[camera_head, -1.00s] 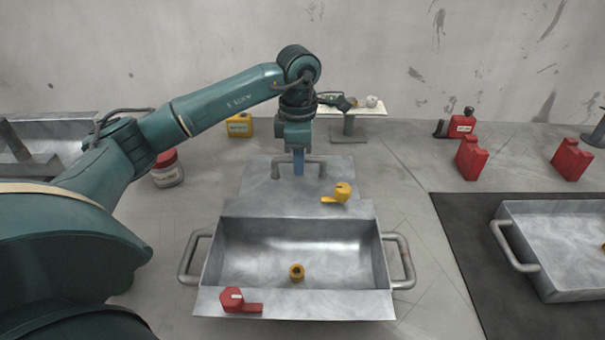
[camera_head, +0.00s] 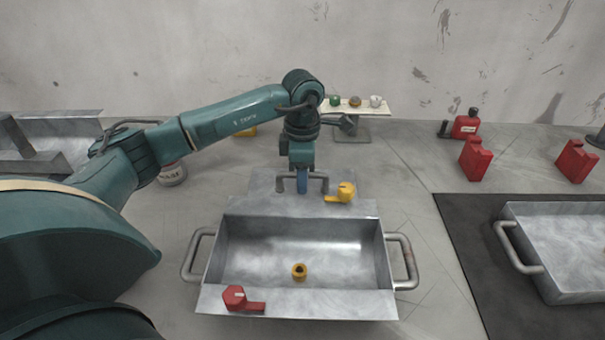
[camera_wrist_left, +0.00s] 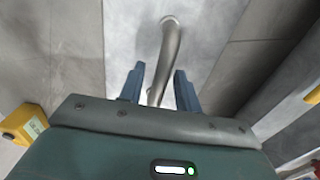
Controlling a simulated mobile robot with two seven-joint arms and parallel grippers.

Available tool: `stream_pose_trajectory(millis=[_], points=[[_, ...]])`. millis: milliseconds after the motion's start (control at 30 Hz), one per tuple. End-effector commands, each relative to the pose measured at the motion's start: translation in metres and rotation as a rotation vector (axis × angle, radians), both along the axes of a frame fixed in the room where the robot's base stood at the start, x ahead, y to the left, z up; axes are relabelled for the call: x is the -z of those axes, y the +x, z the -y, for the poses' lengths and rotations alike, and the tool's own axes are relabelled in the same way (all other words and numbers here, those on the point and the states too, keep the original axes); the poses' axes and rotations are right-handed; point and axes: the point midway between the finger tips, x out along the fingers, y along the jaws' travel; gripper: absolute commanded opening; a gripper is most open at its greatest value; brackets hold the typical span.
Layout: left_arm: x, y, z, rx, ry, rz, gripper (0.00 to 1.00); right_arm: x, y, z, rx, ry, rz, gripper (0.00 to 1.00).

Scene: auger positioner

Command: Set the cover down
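The cover (camera_head: 263,186) is a flat grey metal plate behind the open metal box (camera_head: 221,301). Its raised bar handle (camera_head: 282,184) also shows in the left wrist view (camera_wrist_left: 171,45). My left gripper (camera_head: 303,184) points down at the handle. In the left wrist view its two blue fingers (camera_wrist_left: 160,84) stand on either side of the bar, and the cover has moved with them. The cover's front edge is hidden behind the box's rear flange, and I cannot tell whether the plate touches the floor. My right gripper is out of view.
A yellow valve (camera_head: 346,192) sits at the box's rear flange and a red one (camera_head: 235,297) on its front flange. Red canisters (camera_head: 476,158) stand at the right. A small table (camera_head: 352,111) stands behind.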

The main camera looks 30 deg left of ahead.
Motion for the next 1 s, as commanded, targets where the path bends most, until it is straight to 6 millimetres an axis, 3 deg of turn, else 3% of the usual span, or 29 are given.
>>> stream_pose_trajectory(millis=[367,800,1000], points=[[-0.008,0.001,0.000,0.000,0.000,0.002,0.36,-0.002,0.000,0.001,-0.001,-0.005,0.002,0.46],[-0.096,0.001,0.000,0.000,0.000,0.005,0.36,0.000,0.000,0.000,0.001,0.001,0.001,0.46],[-0.119,0.001,0.000,-0.001,0.000,0.001,0.36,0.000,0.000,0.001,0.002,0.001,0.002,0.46]])
